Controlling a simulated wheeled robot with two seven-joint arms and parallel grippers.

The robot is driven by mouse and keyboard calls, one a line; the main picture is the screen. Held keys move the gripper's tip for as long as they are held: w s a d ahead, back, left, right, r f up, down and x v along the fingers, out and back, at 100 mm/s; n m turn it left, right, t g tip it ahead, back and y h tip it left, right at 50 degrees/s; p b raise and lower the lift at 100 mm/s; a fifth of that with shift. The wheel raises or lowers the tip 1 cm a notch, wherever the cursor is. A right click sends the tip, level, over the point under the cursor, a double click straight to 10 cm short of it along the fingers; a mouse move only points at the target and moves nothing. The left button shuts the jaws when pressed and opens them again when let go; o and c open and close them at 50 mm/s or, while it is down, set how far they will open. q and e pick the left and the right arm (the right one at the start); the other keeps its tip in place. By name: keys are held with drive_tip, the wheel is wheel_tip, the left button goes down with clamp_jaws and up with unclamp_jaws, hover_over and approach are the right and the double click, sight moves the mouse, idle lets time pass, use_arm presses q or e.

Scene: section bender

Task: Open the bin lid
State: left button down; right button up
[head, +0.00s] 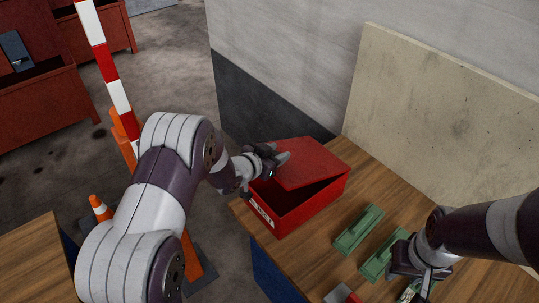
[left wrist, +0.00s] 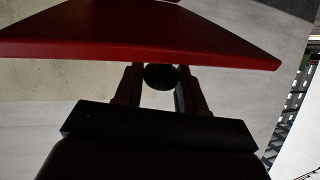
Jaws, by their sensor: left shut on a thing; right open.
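The red bin (head: 290,215) stands on the wooden bench, with a white label on its front left side. Its red lid (head: 312,163) is tilted up partway, and a dark gap shows between lid and bin. My left gripper (head: 280,158) is at the lid's left edge. In the left wrist view its fingers (left wrist: 158,88) are shut on a dark round knob (left wrist: 160,76) at the lid's edge (left wrist: 140,45). The bin's inside is mostly hidden by the lid. My right gripper (head: 425,285) is open, low over the bench at the right.
Green blocks (head: 358,230) lie on the bench (head: 395,193) between the bin and my right gripper. A beige board (head: 450,100) stands behind the bench. A red-and-white post (head: 108,62) and a cone (head: 99,207) stand left of my left arm.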

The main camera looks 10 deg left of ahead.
use_arm(q)
drive_tip(key=shift+g, duration=0.4)
drive_tip(key=r, duration=0.1)
drive_tip(key=w+d+r+p, duration=0.1)
drive_tip(key=r, duration=0.1)
drive_tip(key=shift+w+d+r+p, duration=0.2)
drive_tip(key=shift+w+r+p, duration=0.1)
drive_tip(key=shift+w+p, duration=0.1)
drive_tip(key=shift+w+d+r, duration=0.4)
drive_tip(key=shift+w+r, duration=0.05)
drive_tip(key=shift+r, duration=0.15)
use_arm(e)
drive_tip(key=shift+s+r, duration=0.1)
drive_tip(key=shift+r, duration=1.65)
use_arm(q)
drive_tip(key=c, duration=0.8)
unclamp_jaws()
drive_tip(key=shift+o, duration=0.3)
drive_tip(key=shift+w+f, duration=0.1)
use_arm(e)
drive_tip(key=shift+f, duration=0.1)
